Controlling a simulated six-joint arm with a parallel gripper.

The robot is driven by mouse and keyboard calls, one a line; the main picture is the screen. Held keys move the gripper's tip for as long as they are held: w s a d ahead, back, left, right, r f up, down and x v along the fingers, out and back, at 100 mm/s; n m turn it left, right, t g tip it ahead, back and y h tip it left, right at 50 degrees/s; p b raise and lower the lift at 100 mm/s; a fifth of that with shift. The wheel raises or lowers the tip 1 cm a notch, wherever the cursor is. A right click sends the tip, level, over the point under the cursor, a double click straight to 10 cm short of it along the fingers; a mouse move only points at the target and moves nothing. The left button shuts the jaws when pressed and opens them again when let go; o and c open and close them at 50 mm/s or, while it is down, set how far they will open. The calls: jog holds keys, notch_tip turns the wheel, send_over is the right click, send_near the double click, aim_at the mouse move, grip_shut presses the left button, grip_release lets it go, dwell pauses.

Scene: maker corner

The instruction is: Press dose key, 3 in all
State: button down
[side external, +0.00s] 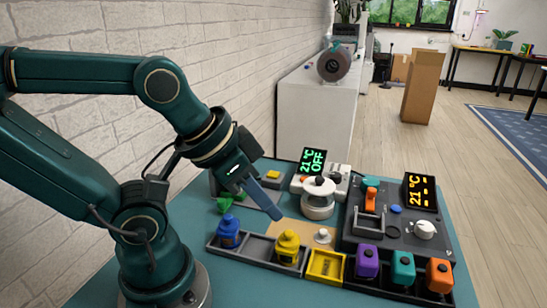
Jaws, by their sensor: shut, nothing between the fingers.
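My gripper (276,213) is shut and empty, pointing down and to the right above the work table, just behind the blue and yellow bottles. No key carries a readable dose label, so I cannot tell for certain which one is the dose key. A round blue button (396,209) sits on the dark control box (375,233), between an orange lever (370,200) and a white knob (424,229). A yellow key (273,174) shows on a grey block behind my gripper. My gripper appears apart from both keys.
A white device (318,197) stands beside a green display (313,161) reading 21 °C OFF. An orange display (419,191) stands on the right. A brick wall (215,60) rises behind.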

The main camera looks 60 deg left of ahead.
jog(key=w+r+n+t+h, duration=0.1)
jog(key=w+r+n+t, duration=0.45)
jog(key=w+r, duration=0.6)
jog(key=w+a+n+t+y, duration=0.1)
jog(key=w+a+n+y, duration=0.25)
jog(key=w+a, duration=0.3)
jog(key=w+a+f+n+g+y, duration=0.1)
jog(key=a+f+n+y, duration=0.15)
jog(key=a, duration=0.35)
jog(key=w+a+f+n+g+y, duration=0.1)
jog(key=a+n, duration=0.3)
jog(key=a, duration=0.1)
jog(key=s+a+f+n+g+y, duration=0.1)
jog(key=s+a+f+n+g, duration=0.1)
jog(key=a+f, duration=0.3)
jog(key=s+a+f+n+g+y, duration=0.1)
jog(key=s+a+f+n+g, duration=0.1)
jog(key=a+f, duration=0.4)
jog(key=shift+s+n+g, duration=0.4)
jog(key=shift+n+g, duration=0.15)
jog(key=shift+g, duration=0.3)
